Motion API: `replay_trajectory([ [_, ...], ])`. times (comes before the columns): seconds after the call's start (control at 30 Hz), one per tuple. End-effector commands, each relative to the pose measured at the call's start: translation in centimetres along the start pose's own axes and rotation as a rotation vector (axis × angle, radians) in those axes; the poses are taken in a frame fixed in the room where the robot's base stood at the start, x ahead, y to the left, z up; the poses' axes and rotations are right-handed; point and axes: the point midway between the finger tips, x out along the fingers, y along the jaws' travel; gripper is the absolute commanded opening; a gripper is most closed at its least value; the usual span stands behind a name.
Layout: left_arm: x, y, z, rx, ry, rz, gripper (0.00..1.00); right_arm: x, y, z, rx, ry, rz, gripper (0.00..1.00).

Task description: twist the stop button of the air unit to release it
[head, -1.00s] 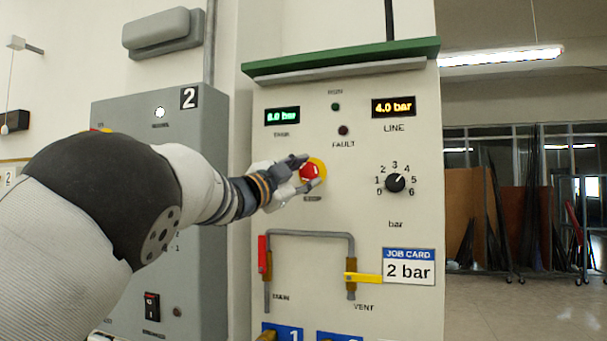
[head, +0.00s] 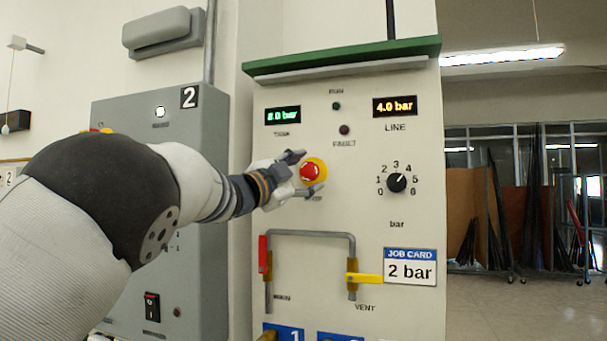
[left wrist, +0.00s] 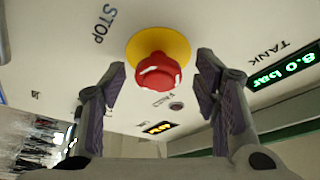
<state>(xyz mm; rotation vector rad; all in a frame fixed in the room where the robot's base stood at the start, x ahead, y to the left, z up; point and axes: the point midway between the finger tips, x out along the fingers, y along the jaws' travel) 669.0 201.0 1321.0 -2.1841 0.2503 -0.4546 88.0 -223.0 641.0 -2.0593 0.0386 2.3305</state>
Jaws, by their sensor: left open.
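The stop button (head: 310,172) is a red mushroom head on a yellow round plate, on the pale front of the air unit (head: 340,215). My left gripper (head: 303,173) is at the button, with its fingers spread above and below it. In the left wrist view the red stop button (left wrist: 157,73) sits between and just beyond the two open fingers (left wrist: 160,88), with a gap on each side. The fingers do not touch it there. The right gripper is not in view.
Near the button are a TANK display (head: 283,116) reading 8.0 bar, a LINE display (head: 395,106) reading 4.0 bar and a black dial (head: 396,183). Below are a pipe with a red handle (head: 263,254) and a yellow handle (head: 364,279). A grey cabinet (head: 130,125) stands left.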

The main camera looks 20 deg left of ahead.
Motion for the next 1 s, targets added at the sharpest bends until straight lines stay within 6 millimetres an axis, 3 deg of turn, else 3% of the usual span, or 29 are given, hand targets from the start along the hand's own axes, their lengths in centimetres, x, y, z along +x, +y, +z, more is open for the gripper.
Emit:
replay_trajectory([
  [0.17, -1.2, 0.0, 0.0, -0.002, -0.002, 0.001, 0.56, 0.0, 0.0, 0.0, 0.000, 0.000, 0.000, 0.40],
  [0.5, -9.5, -0.1, 0.0, -0.002, -0.001, -0.002, 0.56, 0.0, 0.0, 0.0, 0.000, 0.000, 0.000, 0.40],
  [0.6, -11.1, -0.1, 0.0, 0.000, -0.001, -0.001, 0.56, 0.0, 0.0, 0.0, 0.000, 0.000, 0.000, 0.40],
  [1.0, -12.0, 0.0, 0.1, 0.000, 0.000, 0.000, 0.56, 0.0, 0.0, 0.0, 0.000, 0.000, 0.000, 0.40],
])
